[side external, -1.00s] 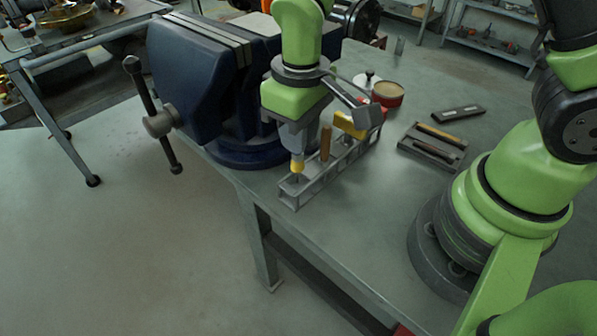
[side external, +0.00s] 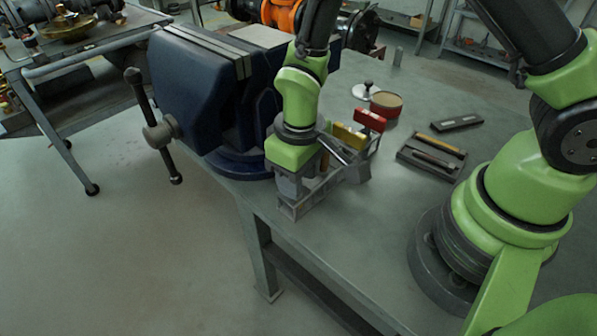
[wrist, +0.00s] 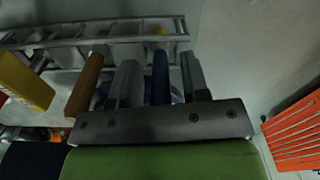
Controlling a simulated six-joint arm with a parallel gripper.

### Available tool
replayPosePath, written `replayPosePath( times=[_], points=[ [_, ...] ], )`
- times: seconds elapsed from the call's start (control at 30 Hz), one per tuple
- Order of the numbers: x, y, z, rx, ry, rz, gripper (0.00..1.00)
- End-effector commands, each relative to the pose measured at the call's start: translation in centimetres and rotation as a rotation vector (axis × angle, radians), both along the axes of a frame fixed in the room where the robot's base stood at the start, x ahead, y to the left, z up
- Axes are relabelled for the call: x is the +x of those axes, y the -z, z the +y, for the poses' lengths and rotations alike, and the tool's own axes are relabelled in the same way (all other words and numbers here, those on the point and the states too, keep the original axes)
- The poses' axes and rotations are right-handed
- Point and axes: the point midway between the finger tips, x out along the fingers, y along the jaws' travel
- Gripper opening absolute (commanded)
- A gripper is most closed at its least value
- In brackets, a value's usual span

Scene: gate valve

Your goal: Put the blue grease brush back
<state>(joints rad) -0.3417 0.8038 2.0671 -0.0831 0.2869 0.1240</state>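The blue grease brush (wrist: 160,75) shows its blue handle between the fingers of my gripper (wrist: 160,82) in the wrist view, with a yellow part at its far end over the rack. My gripper looks open, with a narrow gap on each side of the handle. The grey tool rack (side external: 291,210) stands at the table's near edge. In the side view my gripper (side external: 290,192) is low over the rack's near end, and it hides the brush and its slot. Whether the brush is fully seated cannot be told.
A brown handle (wrist: 86,84) stands close to the left finger. A yellow-handled tool (side external: 349,136) and a red-handled one (side external: 370,119) are farther along the rack. The blue vise (side external: 195,95) stands close on the left. A tray (side external: 431,157) and red tin (side external: 386,103) lie right and behind.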

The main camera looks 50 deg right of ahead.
Motion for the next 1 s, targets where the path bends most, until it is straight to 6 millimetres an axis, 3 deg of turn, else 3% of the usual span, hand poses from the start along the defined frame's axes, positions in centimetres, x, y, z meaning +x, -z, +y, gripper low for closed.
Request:
replayPosePath(
  times=[0.37, 0.8, 1.0],
  points=[
    [0.0, -0.7, 0.0, 0.0, -0.001, -0.002, 0.43],
    [-0.1, -9.2, 0.0, 0.003, -0.001, -0.008, 0.43],
    [-0.2, -11.8, 0.0, 0.0, -0.001, -0.003, 0.43]
  ],
)
